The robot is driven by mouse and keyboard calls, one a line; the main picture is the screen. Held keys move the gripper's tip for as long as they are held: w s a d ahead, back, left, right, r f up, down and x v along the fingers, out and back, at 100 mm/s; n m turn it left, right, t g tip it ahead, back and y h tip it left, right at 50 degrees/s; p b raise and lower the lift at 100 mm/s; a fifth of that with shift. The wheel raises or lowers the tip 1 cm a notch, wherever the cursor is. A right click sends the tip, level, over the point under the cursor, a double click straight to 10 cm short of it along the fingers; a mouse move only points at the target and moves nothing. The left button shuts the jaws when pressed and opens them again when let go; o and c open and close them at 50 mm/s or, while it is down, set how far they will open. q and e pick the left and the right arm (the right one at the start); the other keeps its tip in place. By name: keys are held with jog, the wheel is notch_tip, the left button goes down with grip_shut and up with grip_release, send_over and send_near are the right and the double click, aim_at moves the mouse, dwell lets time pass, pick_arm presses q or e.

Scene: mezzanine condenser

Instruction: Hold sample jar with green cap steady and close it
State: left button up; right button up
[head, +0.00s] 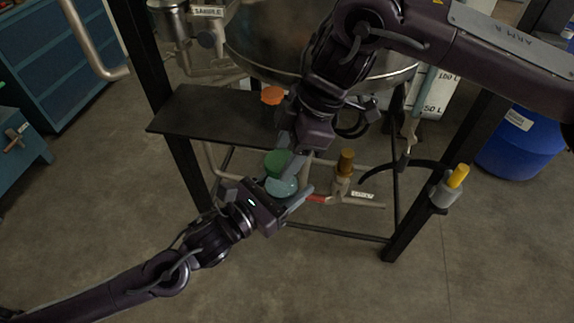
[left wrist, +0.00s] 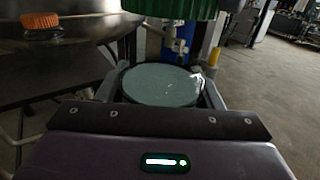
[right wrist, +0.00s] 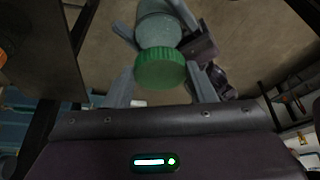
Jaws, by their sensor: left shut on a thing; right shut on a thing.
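The sample jar (head: 282,187) is pale blue-green. My left gripper (head: 285,198) is shut on it and holds it in the air in front of the stand. In the left wrist view the jar's round top (left wrist: 160,86) faces up between the fingers, uncovered. The green cap (head: 277,162) is in my right gripper (head: 291,158), which reaches down from above. In the left wrist view the cap (left wrist: 170,8) is above the jar, with a gap between them. The right wrist view shows the ribbed cap (right wrist: 160,70) between the fingers and the jar (right wrist: 157,24) beyond it.
A dark shelf (head: 205,118) sits behind and left of the jar, with an orange-capped container (head: 272,96) on it. A brown-topped valve (head: 345,162) and pipes are close at right. A yellow-handled part (head: 457,177) is on the black frame post. Floor in front is clear.

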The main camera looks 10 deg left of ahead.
aim_at(282, 166)
dwell(0.3)
jog(key=shift+f, duration=0.9)
jog(key=shift+f, duration=0.55)
pick_arm(q)
grip_shut()
pick_arm(e)
jog(key=m, duration=0.2)
jog(key=m+t, duration=0.1)
jog(key=m, duration=0.1)
jog(key=shift+s+f+t, duration=0.1)
jog(key=shift+s+t, duration=0.2)
jog(key=shift+s, duration=0.05)
jog(key=m, duration=0.2)
jog(key=m+t, duration=0.1)
jog(key=m, duration=0.1)
jog(key=shift+s+a+t, duration=0.1)
jog(key=shift+s+t, duration=0.05)
jog(key=shift+t, duration=0.15)
jog(key=m, duration=0.1)
jog(key=m+t+h, duration=0.1)
jog(key=m, duration=0.3)
jog(key=shift+s+a+t, duration=0.1)
jog(key=shift+a+t, duration=0.15)
jog(key=shift+t, duration=0.05)
jog(key=m, duration=0.2)
jog(key=m+h, duration=0.1)
jog(key=m, duration=0.1)
jog(key=shift+s+a+t+h, duration=0.1)
jog(key=shift+t+h, duration=0.2)
